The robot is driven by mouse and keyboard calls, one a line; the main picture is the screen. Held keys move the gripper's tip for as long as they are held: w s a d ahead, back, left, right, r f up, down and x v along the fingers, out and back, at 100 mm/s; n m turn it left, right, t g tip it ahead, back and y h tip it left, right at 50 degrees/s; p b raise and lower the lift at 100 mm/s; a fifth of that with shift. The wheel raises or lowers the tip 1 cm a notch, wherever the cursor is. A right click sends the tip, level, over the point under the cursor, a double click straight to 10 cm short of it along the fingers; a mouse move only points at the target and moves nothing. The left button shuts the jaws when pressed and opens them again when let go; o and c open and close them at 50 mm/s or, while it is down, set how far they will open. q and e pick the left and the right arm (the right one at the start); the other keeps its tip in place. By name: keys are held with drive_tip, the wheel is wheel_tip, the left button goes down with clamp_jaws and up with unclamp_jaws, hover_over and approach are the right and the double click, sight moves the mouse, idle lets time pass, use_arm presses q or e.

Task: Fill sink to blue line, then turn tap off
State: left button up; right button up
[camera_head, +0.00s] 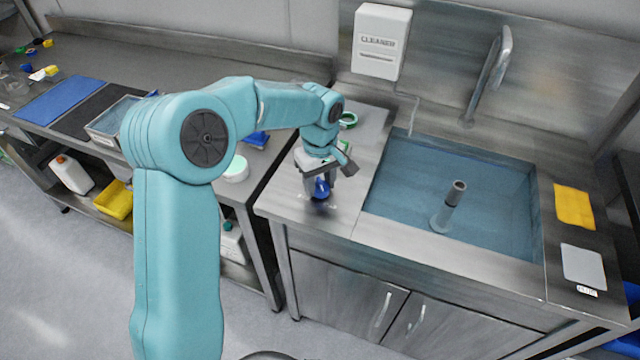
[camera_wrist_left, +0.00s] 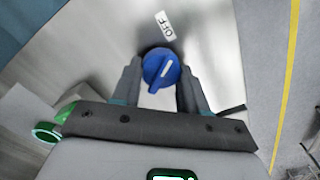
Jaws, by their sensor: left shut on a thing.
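My left gripper (camera_head: 320,180) reaches down to the counter left of the sink. It is shut on the blue tap knob (camera_head: 321,188). In the left wrist view the blue knob (camera_wrist_left: 160,68), with a pale pointer mark, sits between the two fingers of my left gripper (camera_wrist_left: 160,85). An OFF label (camera_wrist_left: 166,25) lies just beyond the knob. The sink (camera_head: 400,180) holds bluish water around an upright grey standpipe (camera_head: 449,207). A metal spout (camera_head: 490,75) rises behind the sink. I cannot make out a blue line or a water stream. My right gripper is not in view.
A white CLEANER box (camera_head: 381,42) hangs on the wall behind. A yellow cloth (camera_head: 574,206) and a grey pad (camera_head: 583,266) lie right of the sink. A green ring-shaped item (camera_head: 348,120) stands behind my gripper. A bench (camera_head: 190,62) with trays is at left.

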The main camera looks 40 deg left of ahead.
sight(319, 186)
use_arm(q)
drive_tip(key=shift+n, duration=0.9)
drive_tip(key=shift+r, duration=0.1)
drive_tip(key=o, duration=1.1)
drive_tip(key=shift+s, duration=0.1)
drive_tip(key=shift+c, duration=0.2)
wheel_tip(319, 186, up, 16)
drive_tip(key=p, duration=0.1)
drive_tip(key=shift+r, duration=0.15)
